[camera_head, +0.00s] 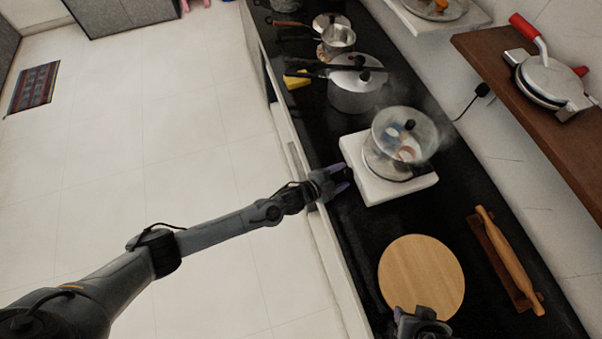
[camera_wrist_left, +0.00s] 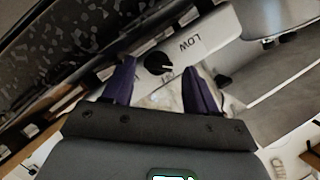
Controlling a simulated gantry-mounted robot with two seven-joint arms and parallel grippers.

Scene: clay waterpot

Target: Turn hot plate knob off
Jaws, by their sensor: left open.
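The white hot plate (camera_head: 412,188) sits on the black counter with a steaming, glass-lidded pot (camera_head: 400,140) on it. Its knob is hidden in the head view. In the left wrist view the black round knob (camera_wrist_left: 159,64) shows on the hot plate's white front panel (camera_wrist_left: 205,38), beside the printed word LOW. My left gripper (camera_head: 338,178) is at the hot plate's front left side. Its two purple fingers (camera_wrist_left: 158,82) are open and stand on either side of the knob, apart from it in the picture. Part of my right gripper (camera_head: 422,318) shows at the bottom edge, over the round board.
A round wooden board (camera_head: 420,270) and a rolling pin (camera_head: 508,258) lie on the near counter. A lidded metal pot (camera_head: 354,92), a smaller pan (camera_head: 338,38) and a yellow item (camera_head: 297,79) stand farther back. A wooden shelf (camera_head: 545,105) juts from the right wall.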

